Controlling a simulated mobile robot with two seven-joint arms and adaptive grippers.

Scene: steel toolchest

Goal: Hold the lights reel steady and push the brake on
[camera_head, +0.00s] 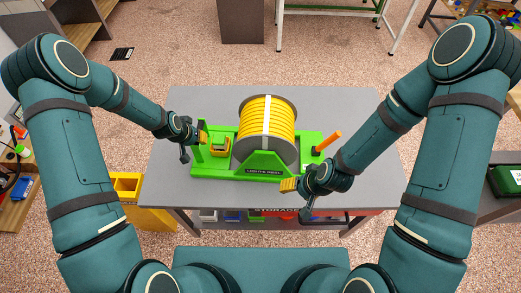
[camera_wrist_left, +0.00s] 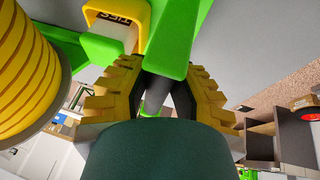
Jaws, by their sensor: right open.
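The lights reel has a yellow-wound drum (camera_head: 281,128) with a white band, standing in a green frame (camera_head: 264,164) labelled "LIGHTS REEL" on the grey table. An orange lever (camera_head: 328,141) leans up to the right from a dark mount at the frame's right end. My left gripper (camera_head: 203,136) is at the frame's left end; in the left wrist view its yellow fingers (camera_wrist_left: 160,80) close on both sides of a green upright (camera_wrist_left: 177,35). My right gripper (camera_head: 290,185) is open and empty in front of the frame, left of and nearer than the lever.
The grey table (camera_head: 365,110) is clear behind and right of the reel. A yellow bin (camera_head: 150,215) stands on the floor at left.

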